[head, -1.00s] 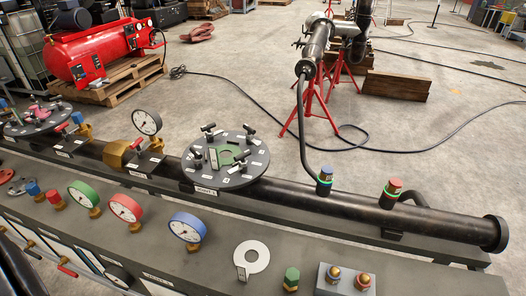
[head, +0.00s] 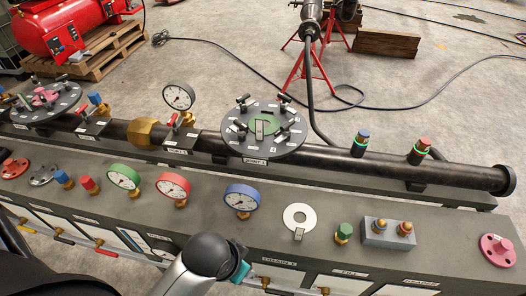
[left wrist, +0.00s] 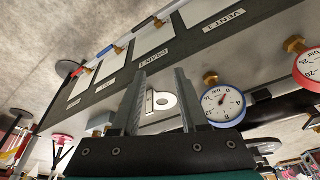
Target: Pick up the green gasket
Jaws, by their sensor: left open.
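The green gasket (head: 272,125) lies on top of the dark round flange plate (head: 240,147) on the black pipe in the head view. A small upright tab stands at it, and several black clamp-like handles stand around it. I cannot make the gasket out in the left wrist view. My left gripper (left wrist: 160,74) is open in the left wrist view, with nothing seen held between its fingers. In the head view a grey arm part of mine with a teal piece shows at the bottom, well nearer than the flange; its fingers are not seen there. My right gripper is not in view.
On the grey bench are a white ring (head: 299,227), a green hex cap (head: 343,233), a blue gauge (head: 241,198) and a grey block (head: 388,234). A white gauge (head: 178,97) stands left of the flange. The pipe runs on right past two knobs.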

